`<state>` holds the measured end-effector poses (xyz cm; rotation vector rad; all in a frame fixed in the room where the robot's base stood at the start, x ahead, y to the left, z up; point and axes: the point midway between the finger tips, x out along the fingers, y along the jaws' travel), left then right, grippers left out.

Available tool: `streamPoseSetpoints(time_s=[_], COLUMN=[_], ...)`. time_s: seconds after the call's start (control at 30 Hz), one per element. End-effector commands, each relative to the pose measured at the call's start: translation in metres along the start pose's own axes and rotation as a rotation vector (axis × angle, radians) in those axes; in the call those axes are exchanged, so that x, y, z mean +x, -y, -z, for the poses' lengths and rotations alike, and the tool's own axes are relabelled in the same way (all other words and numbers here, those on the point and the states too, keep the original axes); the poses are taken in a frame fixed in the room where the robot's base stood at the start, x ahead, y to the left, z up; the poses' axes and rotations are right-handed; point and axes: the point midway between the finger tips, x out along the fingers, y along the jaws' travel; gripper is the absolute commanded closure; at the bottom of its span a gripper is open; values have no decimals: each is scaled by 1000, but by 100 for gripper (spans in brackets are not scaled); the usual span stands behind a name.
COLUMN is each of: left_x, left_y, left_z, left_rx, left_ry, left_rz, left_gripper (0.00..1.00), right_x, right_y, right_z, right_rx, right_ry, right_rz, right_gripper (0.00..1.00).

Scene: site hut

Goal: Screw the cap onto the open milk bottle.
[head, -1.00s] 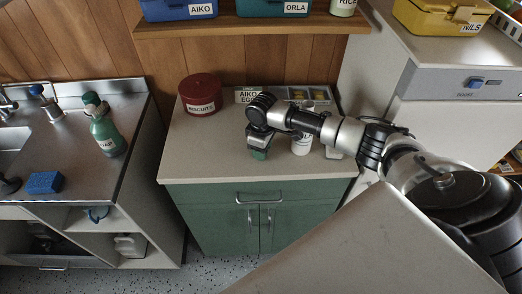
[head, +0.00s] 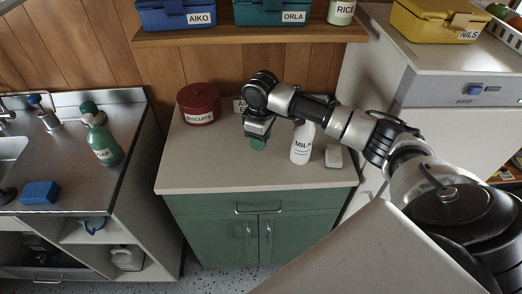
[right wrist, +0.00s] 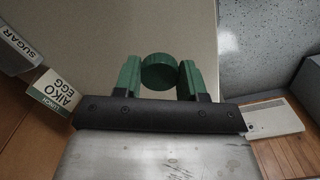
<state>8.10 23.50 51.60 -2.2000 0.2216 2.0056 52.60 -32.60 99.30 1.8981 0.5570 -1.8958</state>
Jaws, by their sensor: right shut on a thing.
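The white milk bottle (head: 301,146) stands upright on the counter in the head view; its top is hidden behind my right arm. My right gripper (head: 258,142) is above the counter, to the left of the bottle and apart from it. In the right wrist view, my right gripper (right wrist: 157,78) is shut on a round green cap (right wrist: 160,71), held between its two green fingers. In the head view the cap cannot be told apart from the green fingers. My left gripper is not in view.
A dark red biscuit tin (head: 199,103) stands at the counter's back left. A lunch box labelled AIKO EGG (right wrist: 54,92) is at the back, mostly hidden in the head view. The counter's front (head: 225,172) is clear.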

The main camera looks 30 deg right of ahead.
Motion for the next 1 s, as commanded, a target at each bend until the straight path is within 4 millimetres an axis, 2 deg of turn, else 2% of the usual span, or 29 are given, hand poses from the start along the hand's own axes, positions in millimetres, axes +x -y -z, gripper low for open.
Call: streamPoseSetpoints(time_s=[0.17, 0.5, 0.63, 0.77, 1.0], left_x=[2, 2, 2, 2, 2], left_y=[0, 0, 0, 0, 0], left_z=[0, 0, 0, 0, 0], left_rx=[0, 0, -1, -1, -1], left_ry=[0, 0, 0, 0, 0], left_rz=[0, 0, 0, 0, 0], left_gripper=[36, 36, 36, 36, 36], right_x=[-12, -13, -15, -23, -41], right_y=[0, 0, 11, 45, 134], right_z=[0, 0, 1, 1, -18], right_rx=[0, 0, 23, 111, 358], right_ry=[1, 1, 0, -3, -3], right_rz=[1, 1, 0, -1, -1], right_gripper=[81, 81, 81, 81, 81])
